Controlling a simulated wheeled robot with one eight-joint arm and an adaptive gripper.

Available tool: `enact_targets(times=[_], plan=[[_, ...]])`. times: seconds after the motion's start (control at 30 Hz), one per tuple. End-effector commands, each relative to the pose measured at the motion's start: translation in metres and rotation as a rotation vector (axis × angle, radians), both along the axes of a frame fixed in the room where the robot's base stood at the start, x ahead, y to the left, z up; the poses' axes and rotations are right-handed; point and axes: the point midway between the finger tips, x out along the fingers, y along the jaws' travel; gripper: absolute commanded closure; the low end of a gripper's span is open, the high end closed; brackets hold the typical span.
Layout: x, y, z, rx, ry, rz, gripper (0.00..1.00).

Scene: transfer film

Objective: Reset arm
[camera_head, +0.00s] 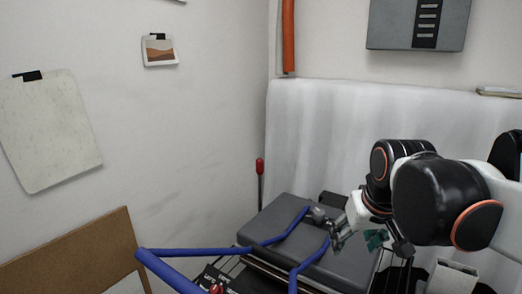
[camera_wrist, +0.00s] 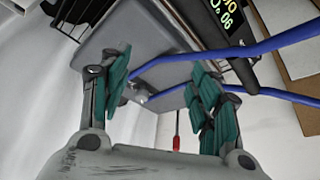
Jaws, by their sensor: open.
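My gripper (camera_head: 353,238) is at the right of the head view, at the end of my black and white arm, beside the grey plate of a press (camera_head: 283,213). In the wrist view my gripper (camera_wrist: 160,85) has its teal fingers spread wide, with nothing held between them. The press's blue handle (camera_head: 190,254) has bars running across and in front of the plate. In the wrist view the blue handle (camera_wrist: 240,50) passes behind the fingers. I cannot tell whether the gripper touches the handle or plate.
A red-handled lever (camera_head: 260,168) stands behind the plate at the wall corner. A white draped sheet (camera_head: 340,130) hangs behind the press. A brown board (camera_head: 80,255) leans at the lower left. A grey box (camera_head: 400,25) hangs on the back wall. The press display (camera_wrist: 228,16) shows in the wrist view.

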Motion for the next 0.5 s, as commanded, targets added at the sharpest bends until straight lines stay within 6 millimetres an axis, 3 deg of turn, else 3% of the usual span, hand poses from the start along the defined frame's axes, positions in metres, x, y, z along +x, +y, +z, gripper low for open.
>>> enact_targets(times=[0.1, 0.3, 0.5], plan=[[-0.033, 0.000, -0.024, 0.001, -0.041, -0.008, 0.43], [-0.080, 0.000, -0.063, 0.006, -0.111, -0.022, 0.43], [-0.111, 0.000, -0.097, 0.010, -0.164, -0.032, 0.43]])
